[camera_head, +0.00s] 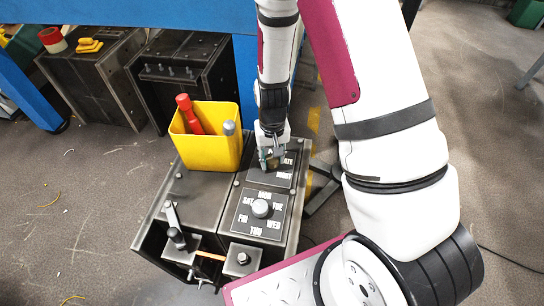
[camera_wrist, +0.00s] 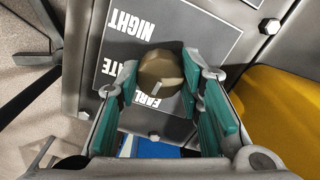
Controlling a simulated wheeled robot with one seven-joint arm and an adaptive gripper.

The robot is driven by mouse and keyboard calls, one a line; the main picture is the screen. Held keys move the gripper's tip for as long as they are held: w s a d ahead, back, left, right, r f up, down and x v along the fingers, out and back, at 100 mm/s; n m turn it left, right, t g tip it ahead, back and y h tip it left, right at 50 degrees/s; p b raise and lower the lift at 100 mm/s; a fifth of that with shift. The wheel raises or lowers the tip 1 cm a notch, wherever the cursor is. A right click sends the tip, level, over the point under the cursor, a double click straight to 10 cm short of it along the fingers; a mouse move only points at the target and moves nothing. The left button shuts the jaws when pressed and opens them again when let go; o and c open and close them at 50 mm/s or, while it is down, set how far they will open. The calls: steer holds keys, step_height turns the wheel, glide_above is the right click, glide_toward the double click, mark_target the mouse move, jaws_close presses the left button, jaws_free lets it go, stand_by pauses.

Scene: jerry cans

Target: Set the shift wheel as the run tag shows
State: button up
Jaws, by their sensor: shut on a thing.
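The shift wheel is a round brass-brown knob (camera_wrist: 162,70) on a dark plate (camera_wrist: 185,35) in the wrist view. The plate reads NIGHT at upper left, a partly hidden LATE at left and a partly hidden EARLY below the knob. A pale line on the knob's face points down towards EARLY. My gripper (camera_wrist: 165,88) has its teal-padded fingers on both sides of the knob, shut on it. In the head view my gripper (camera_head: 270,156) reaches down onto the plate (camera_head: 284,180) and hides the knob. I cannot make out a run tag.
A grey day knob (camera_head: 261,208) with weekday labels sits on the plate just in front. A yellow bin (camera_head: 208,150) with a red-handled tool (camera_head: 188,112) stands close on the left. A lever (camera_head: 174,222) and a bolted block (camera_head: 241,258) are at the box's front.

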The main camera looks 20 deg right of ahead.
mark_target(272, 158)
steer(key=shift+n, duration=0.3)
stand_by(0.4)
steer(key=o, duration=1.2)
steer(key=shift+c, duration=0.2)
step_height(272, 158, up, 12)
